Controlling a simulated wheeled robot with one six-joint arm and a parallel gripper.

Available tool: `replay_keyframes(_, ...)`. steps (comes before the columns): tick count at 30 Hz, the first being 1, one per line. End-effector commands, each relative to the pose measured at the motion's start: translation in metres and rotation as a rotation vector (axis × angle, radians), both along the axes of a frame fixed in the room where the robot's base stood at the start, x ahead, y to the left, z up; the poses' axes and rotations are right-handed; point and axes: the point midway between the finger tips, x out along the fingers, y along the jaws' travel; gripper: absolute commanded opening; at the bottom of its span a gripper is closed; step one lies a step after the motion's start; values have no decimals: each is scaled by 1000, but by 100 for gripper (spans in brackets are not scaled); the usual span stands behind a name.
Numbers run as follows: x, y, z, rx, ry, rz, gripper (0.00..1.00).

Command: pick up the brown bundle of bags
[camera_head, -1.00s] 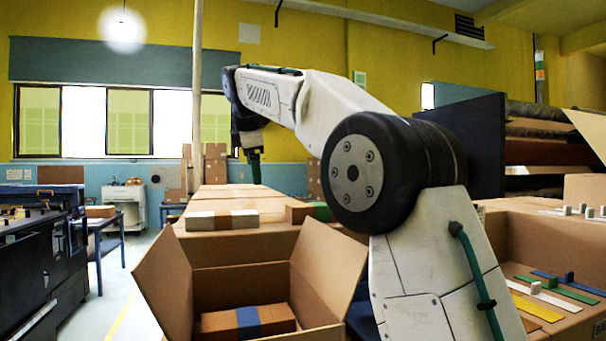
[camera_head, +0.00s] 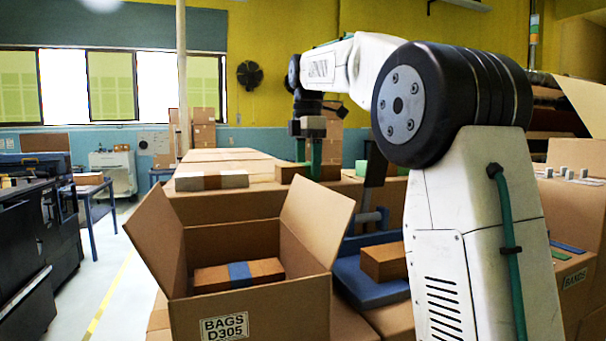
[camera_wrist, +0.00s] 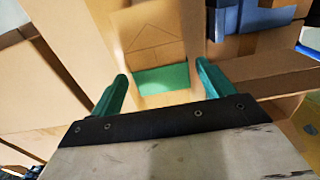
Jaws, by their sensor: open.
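A brown bundle with a green band (camera_head: 285,172) lies on the cardboard surface in the head view, partly hidden by my gripper. My gripper (camera_head: 308,172) points down at it with its green fingers apart. In the wrist view the open fingers (camera_wrist: 162,76) lie to either side of the green band (camera_wrist: 160,78), with the bundle's brown paper (camera_wrist: 147,40) beyond. I cannot tell whether the fingers touch it. Another brown bundle, with a blue band (camera_head: 239,274), lies in the open carton.
The open carton (camera_head: 222,325) labelled BAGS D305 stands in front with flaps raised. A pale bundle with a brown band (camera_head: 212,180) lies left of my gripper. A blue stand (camera_head: 370,284) with a brown block (camera_head: 384,262) is at right.

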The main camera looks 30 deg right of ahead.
Motion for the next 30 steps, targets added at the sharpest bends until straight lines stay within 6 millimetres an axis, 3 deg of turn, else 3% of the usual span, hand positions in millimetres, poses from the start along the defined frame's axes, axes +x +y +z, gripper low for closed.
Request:
replay_keyframes(10,0,1,-9,0,-2,1,77)
replay_keyframes(15,0,1,-9,0,-2,1,30)
replay_keyframes(16,0,1,-9,0,-2,1,28)
replay_keyframes(25,1,1,-7,0,-2,1,28)
replay_keyframes(30,1,1,6,-1,-4,2,28)
